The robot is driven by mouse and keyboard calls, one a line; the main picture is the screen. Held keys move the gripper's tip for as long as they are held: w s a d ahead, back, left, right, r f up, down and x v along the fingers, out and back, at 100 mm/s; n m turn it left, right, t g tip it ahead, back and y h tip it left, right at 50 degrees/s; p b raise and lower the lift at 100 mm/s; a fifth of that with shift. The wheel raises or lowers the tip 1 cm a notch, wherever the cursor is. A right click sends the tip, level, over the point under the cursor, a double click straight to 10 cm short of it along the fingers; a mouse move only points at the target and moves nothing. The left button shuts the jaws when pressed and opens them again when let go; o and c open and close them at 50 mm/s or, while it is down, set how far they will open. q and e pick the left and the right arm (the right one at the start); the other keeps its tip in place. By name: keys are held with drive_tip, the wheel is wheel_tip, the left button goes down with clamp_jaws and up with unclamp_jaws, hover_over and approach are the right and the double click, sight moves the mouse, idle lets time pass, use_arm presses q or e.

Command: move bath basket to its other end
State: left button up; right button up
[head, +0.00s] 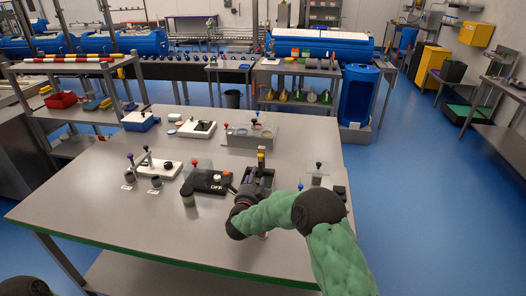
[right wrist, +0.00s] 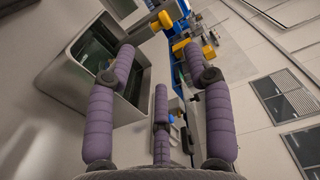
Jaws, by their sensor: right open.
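A small grey tub with a dark inside (head: 265,176) stands on the table, just beyond my right gripper. The tub also shows at the upper left of the right wrist view (right wrist: 75,62), with dark green inside. A yellow-topped upright piece (head: 261,158) rises at its far end; yellow parts also show in the right wrist view (right wrist: 164,18). I cannot tell which part is the basket. My right gripper (head: 252,184) is open at the tub's near side. Its purple fingers (right wrist: 160,52) are spread, with no held object visible. My left gripper is not in view.
A dark box marked OFF (head: 207,181) and white-based devices (head: 158,167) stand left of the tub. A grey tray with small pots (head: 250,138) is behind it. The table's front left (head: 110,220) is bare.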

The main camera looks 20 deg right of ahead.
sight(260, 159)
drive_tip(key=b+x, duration=0.1)
drive_tip(key=x, duration=1)
drive_tip(key=shift+w+r, duration=0.1)
drive_tip(key=shift+w, duration=0.05)
clamp_jaws()
